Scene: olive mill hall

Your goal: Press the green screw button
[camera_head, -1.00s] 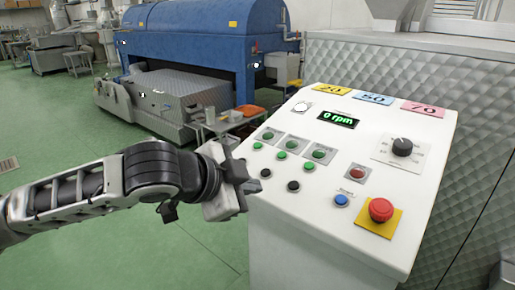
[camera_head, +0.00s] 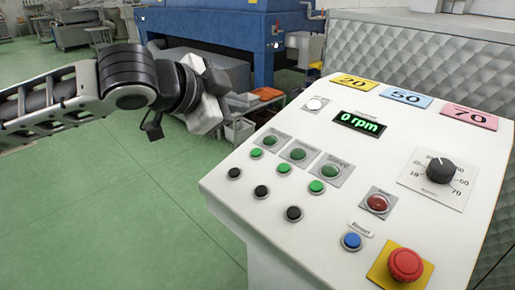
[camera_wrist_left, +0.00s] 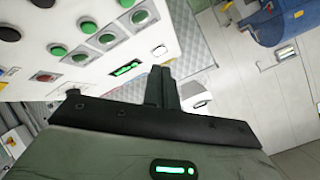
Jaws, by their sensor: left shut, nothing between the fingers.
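The white control panel (camera_head: 275,235) has a row of three small green buttons, each below a green lamp on a grey plate. The green button (camera_head: 317,187) nearest the red lamp sits under the third plate, whose small label seems to read "Screw". That button also shows in the left wrist view (camera_wrist_left: 57,50). The other green buttons (camera_head: 284,168) and (camera_head: 257,153) lie up and left of it. My left gripper (camera_head: 212,112) is shut and empty, left of the panel's far left edge and apart from the buttons. Its fingers show in the left wrist view (camera_wrist_left: 162,88). My right gripper is out of view.
Several black buttons (camera_head: 261,191) lie beside the green ones. A blue button (camera_head: 351,241), red lamp (camera_head: 379,202), red mushroom button (camera_head: 406,263) and dial (camera_head: 440,170) are further right. Green floor (camera_head: 110,210) lies open to the left.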

